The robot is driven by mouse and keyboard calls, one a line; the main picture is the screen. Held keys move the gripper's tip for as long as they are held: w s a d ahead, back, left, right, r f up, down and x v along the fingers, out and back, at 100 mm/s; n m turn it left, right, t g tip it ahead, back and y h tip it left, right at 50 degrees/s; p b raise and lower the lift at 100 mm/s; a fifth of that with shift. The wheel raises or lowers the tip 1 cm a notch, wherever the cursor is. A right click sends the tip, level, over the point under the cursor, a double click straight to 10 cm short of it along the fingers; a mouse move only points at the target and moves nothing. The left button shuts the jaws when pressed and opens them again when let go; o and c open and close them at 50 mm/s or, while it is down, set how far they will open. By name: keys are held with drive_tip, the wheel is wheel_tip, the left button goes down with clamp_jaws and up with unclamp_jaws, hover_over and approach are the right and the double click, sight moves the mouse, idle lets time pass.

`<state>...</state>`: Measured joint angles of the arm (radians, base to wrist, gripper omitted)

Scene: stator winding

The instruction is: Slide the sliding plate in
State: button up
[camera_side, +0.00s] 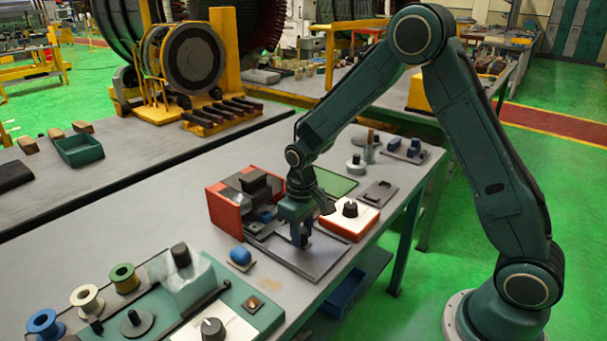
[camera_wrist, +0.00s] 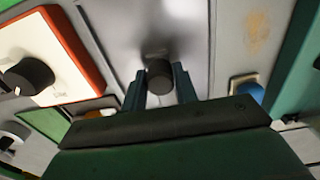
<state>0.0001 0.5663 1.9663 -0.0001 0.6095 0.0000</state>
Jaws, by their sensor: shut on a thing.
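The sliding plate (camera_side: 318,258) is a flat grey plate on the bench, sticking out in front of the orange-red housing (camera_side: 226,208) in the side view. In the wrist view its grey surface (camera_wrist: 150,25) fills the upper middle. A dark round knob (camera_wrist: 159,78) stands up from the plate. My gripper (camera_side: 300,238) points down over the plate, and its two fingers (camera_wrist: 160,88) are shut on the knob, one on each side. The knob is mostly hidden by the fingers in the side view. I cannot tell how far the plate reaches into the housing.
A white control box with orange-red edges and a black knob (camera_side: 350,208) stands close to the right of my gripper. A blue piece on a small base (camera_side: 241,257) sits to the left. A green-topped fixture (camera_side: 255,310) is at the front left. The bench edge runs near the plate.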

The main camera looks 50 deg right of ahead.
drive_tip(key=shift+w, duration=1.6)
drive_tip(key=o, duration=0.7)
drive_tip(key=shift+r, duration=0.15)
drive_tip(key=shift+r, duration=2.9)
